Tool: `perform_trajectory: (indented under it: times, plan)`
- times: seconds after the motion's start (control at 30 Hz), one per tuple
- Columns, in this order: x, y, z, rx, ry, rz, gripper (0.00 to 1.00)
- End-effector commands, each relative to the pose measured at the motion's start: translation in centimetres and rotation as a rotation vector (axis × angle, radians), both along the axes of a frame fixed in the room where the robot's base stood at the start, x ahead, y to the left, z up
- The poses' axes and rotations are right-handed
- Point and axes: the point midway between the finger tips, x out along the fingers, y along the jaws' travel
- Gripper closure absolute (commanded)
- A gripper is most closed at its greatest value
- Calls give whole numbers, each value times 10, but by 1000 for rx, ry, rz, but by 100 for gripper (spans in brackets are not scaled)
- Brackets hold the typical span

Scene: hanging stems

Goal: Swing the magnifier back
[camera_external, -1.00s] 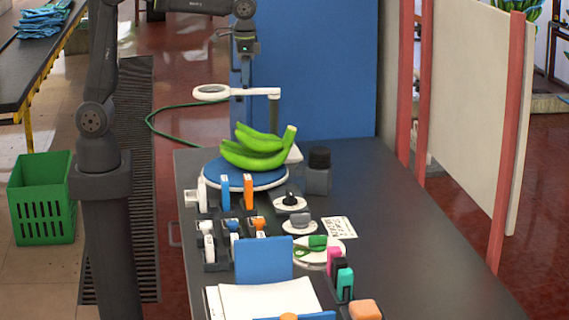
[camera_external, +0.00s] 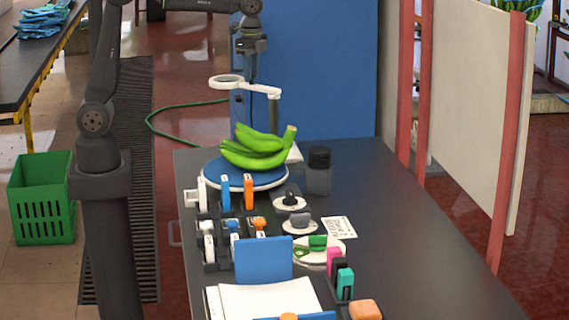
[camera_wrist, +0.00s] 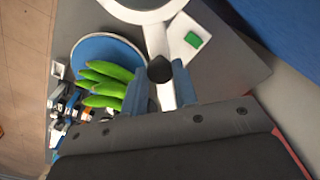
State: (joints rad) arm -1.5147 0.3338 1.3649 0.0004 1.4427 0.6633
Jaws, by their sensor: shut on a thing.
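The magnifier (camera_external: 226,82) is a white ring lens on a white arm, joined to an upright post behind the blue round plate. In the wrist view its white ring (camera_wrist: 142,8) is at the top edge, and its arm runs down between my fingers. My gripper (camera_external: 249,84) points down at the magnifier's arm, with one finger on each side of it. In the wrist view my gripper (camera_wrist: 157,88) has its blue-grey fingers shut on the magnifier's arm, near a dark knob. The lower part of the arm is hidden by the gripper body.
Green bananas (camera_external: 258,150) lie on the blue round plate (camera_external: 215,172) just below the magnifier. A dark jar (camera_external: 318,172) stands to their right. Several small tools and a blue board (camera_external: 263,260) fill the table's front. The table's right side is clear.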

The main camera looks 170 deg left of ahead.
Motion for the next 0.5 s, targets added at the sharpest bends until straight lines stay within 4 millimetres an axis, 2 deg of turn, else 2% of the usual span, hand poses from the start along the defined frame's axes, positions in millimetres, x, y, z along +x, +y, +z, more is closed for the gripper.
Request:
perform_trajectory:
  times: [0.47, 0.5]
  plan:
    - [0, 1, 0, 1, -1, -14, 100]
    - [0, 1, 0, 1, -1, -14, 70]
